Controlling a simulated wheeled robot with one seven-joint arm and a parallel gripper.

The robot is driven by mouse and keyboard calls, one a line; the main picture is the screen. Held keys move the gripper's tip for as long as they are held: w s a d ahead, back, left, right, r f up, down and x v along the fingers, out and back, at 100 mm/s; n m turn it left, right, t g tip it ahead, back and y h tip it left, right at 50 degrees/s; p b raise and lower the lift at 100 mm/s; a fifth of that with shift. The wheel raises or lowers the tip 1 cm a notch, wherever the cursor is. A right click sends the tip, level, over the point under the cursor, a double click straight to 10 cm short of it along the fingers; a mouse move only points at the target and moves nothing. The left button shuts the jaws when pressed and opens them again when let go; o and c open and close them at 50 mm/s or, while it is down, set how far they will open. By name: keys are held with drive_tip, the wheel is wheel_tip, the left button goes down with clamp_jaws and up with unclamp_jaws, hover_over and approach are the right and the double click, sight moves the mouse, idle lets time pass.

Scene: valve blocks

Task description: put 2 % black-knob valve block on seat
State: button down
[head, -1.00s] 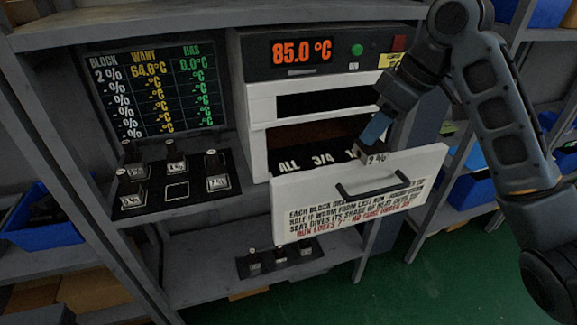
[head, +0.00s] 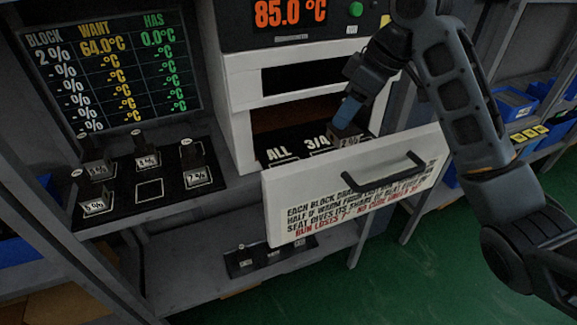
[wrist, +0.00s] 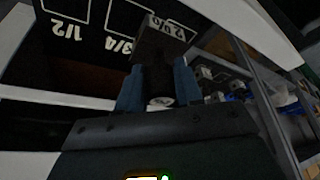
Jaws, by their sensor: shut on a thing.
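The 2 % valve block (head: 347,141) is in my gripper (head: 350,110), behind the right half of the open drawer's front (head: 350,185). In the wrist view, the blue fingers (wrist: 158,88) are shut around its black knob (wrist: 157,75), and its labelled body (wrist: 165,30) points toward the drawer floor.
A black tray (head: 150,187) at left holds several other valve blocks around an empty square. A board (head: 110,75) reads 2 %, want 64.0, has 0.0. The oven display (head: 290,12) reads 85.0 °C. A lower shelf holds another small tray (head: 262,258). The drawer handle (head: 385,172) juts forward.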

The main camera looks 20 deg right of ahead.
drive_tip(key=shift+w+a+f+p, duration=0.25)
drive_tip(key=shift+w+a+f, duration=0.85)
drive_tip(key=shift+a+f, duration=0.55)
drive_tip(key=shift+w+a+f+p, duration=0.25)
drive_tip(key=shift+w+a+f, duration=1)
drive_tip(key=shift+f, duration=0.7)
drive_tip(key=shift+w+a+f+p, duration=0.25)
drive_tip(key=shift+w+a+f, duration=0.75)
drive_tip(key=shift+a+f, duration=0.7)
drive_tip(key=shift+d+f, duration=0.1)
drive_tip(key=shift+f, duration=0.05)
drive_tip(key=c, duration=0.7)
unclamp_jaws()
drive_tip(key=shift+c, duration=0.2)
drive_tip(key=b+v, duration=0.1)
drive_tip(key=v, duration=1.1)
